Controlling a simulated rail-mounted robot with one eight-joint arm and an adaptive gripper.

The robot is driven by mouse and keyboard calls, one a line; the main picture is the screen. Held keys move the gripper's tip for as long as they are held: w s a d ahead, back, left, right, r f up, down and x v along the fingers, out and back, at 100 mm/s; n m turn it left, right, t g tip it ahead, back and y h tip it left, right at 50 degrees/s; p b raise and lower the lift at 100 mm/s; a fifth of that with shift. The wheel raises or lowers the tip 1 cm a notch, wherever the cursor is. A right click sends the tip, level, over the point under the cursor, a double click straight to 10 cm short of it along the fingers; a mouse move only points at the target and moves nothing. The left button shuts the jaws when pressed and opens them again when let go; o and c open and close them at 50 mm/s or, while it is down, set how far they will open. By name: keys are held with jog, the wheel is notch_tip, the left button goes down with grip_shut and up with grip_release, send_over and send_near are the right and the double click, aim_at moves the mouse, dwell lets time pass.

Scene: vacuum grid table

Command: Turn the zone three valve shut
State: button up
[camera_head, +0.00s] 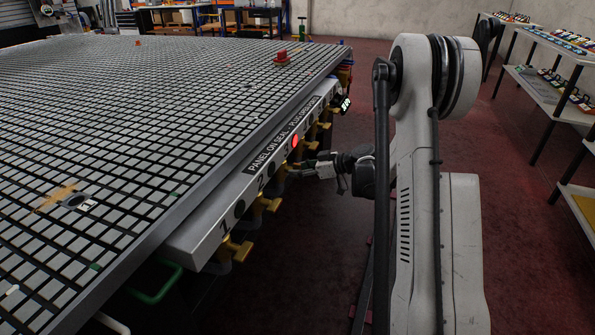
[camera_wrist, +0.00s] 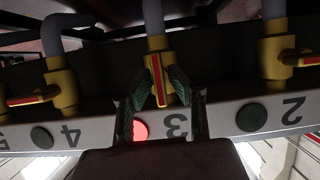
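The zone three valve (camera_wrist: 156,45) is a yellow body on a grey pipe at the middle of the wrist view, by the upside-down label 3. Its red and yellow handle (camera_wrist: 158,80) points along the pipe, up and down in the picture. My gripper (camera_wrist: 160,82) has a finger on each side of the handle, with narrow gaps seeming to show; I cannot tell whether either finger touches it. In the head view my gripper (camera_head: 297,172) is at the panel's side, largely hiding this valve. A lit red lamp (camera_wrist: 140,131) sits beside the 3.
The valves at 4 (camera_wrist: 62,84) and 2 (camera_wrist: 274,52) flank it, handles crosswise, with dark green lamps. The grid table (camera_head: 150,120) lies left of the panel (camera_head: 205,232); a red knob-like object (camera_head: 282,57) stands on its far corner. Shelves (camera_head: 550,95) stand at right; red floor lies between.

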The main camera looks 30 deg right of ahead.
grip_shut()
jog(key=shift+m+y, duration=0.3)
jog(key=shift+d+f+m+g+y+b, duration=0.1)
jog(key=shift+m+g+y+b, duration=0.4)
jog(key=shift+m, duration=0.7)
jog(key=m+g+y, duration=0.1)
jog(key=m+y, duration=0.1)
jog(key=m, duration=0.1)
jog(key=shift+w+d+f+b, duration=0.1)
jog(key=shift+w+b, duration=0.05)
jog(key=shift+b, duration=0.2)
jog(key=shift+f+m+y+b, duration=0.15)
jog(key=shift+m+y, duration=0.5)
jog(key=shift+m, duration=0.6)
jog(key=shift+r+m+y+b, duration=0.15)
jog(key=shift+m+y, duration=0.45)
jog(key=shift+m, duration=0.7)
jog(key=shift+f+m+y+b, duration=0.1)
jog(key=shift+m+y+b, duration=0.1)
jog(key=shift+m+y, duration=0.75)
jog(key=shift+m+h, duration=0.3)
jog(key=shift+m, duration=0.1)
